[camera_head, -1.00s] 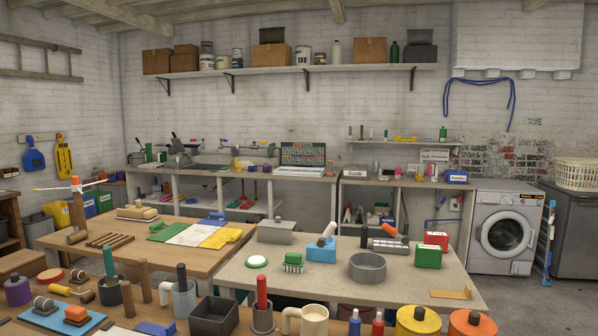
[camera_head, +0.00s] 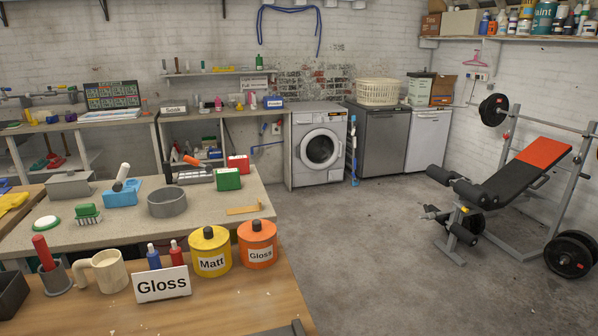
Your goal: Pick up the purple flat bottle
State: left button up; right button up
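I cannot make out a purple flat bottle for certain in the head view. A small pinkish bottle (camera_head: 218,103) stands on the back bench, too small to tell its shape. Several bottles, one of them blue (camera_head: 484,23), stand on the high shelf (camera_head: 515,39) at the top right. A blue bottle (camera_head: 154,258) and a red bottle (camera_head: 176,255) stand on the front wooden table (camera_head: 225,299), partly behind a "Gloss" sign (camera_head: 163,285). Neither of my grippers is in view.
A yellow "Matt" tin (camera_head: 210,252) and an orange "Gloss" tin (camera_head: 257,246) stand on the front table. Behind it is a cluttered grey table (camera_head: 240,190). A washing machine (camera_head: 319,147) and a weight bench (camera_head: 510,180) border open concrete floor (camera_head: 370,240).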

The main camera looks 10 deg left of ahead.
aim_at(69, 118)
jog(key=i+l+z, duration=0.35)
jog(key=i+l, duration=0.2)
jog(key=l, duration=0.25)
jog(key=i+l+z, duration=0.3)
jog(key=i+l, duration=0.3)
jog(key=i+u, duration=0.35)
jog(key=i+l+u, duration=0.1)
jog(key=i+u, duration=0.3)
jog(key=i+l+u, duration=0.35)
jog(key=i+u, duration=0.5)
jog(key=i, duration=2.95)
jog(key=i+u, duration=0.35)
jog(key=i, duration=0.2)
jog(key=i+l+u, duration=0.1)
jog(key=i+u, duration=0.25)
jog(key=i, duration=0.2)
jog(key=i+l+u, duration=0.35)
jog(key=i, duration=0.15)
jog(key=i+j+u, duration=0.25)
jog(key=u, duration=0.2)
jog(key=i+j+u, duration=0.1)
jog(key=i+u, duration=1)
jog(key=u, duration=0.15)
jog(key=i+z, duration=0.15)
jog(key=i, duration=0.7)
jog(key=i+j+z, duration=0.15)
jog(key=i, duration=0.65)
